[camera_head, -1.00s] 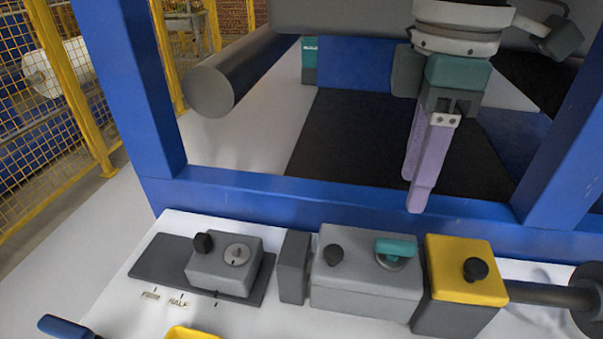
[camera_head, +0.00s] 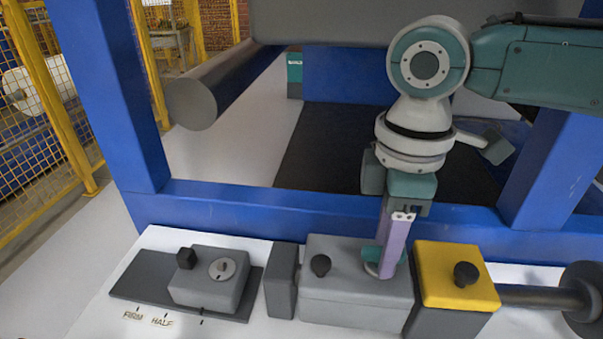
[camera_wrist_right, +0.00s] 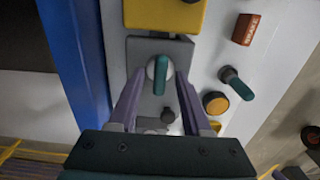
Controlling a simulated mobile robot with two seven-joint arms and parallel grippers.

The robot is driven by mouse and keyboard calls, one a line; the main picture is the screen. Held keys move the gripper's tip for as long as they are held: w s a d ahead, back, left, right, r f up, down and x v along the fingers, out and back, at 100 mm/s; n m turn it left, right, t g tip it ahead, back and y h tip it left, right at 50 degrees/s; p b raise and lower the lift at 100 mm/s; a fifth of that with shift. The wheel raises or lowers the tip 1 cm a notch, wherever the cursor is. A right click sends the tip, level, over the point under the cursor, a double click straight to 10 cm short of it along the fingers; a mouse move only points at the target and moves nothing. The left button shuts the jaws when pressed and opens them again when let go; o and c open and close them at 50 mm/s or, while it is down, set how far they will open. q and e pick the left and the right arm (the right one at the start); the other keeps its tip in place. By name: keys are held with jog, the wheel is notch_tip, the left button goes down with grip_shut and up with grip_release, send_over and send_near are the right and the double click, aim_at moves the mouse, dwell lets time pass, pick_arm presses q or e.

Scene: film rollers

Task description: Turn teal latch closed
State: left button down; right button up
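The teal latch (camera_head: 370,254) is mounted on a round metal disc on top of the grey box (camera_head: 350,305), left of the yellow block. In the head view my right gripper's fingers hide most of it. In the right wrist view the latch (camera_wrist_right: 158,76) shows whole, its bar running up and down the picture. My right gripper (camera_head: 389,272) points down at the latch. In the wrist view its two lilac fingers (camera_wrist_right: 156,84) are apart, one on each side of the latch, with a gap visible; contact cannot be told. My left gripper is not in view.
A yellow-topped block (camera_head: 455,275) with a black knob stands right of the latch. A black knob (camera_head: 320,265) stands left of it. A blue frame beam (camera_head: 300,210) runs behind. The wrist view also shows a second teal lever (camera_wrist_right: 238,84) and an orange button (camera_wrist_right: 215,103).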

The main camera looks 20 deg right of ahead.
grip_shut()
dwell(0.5)
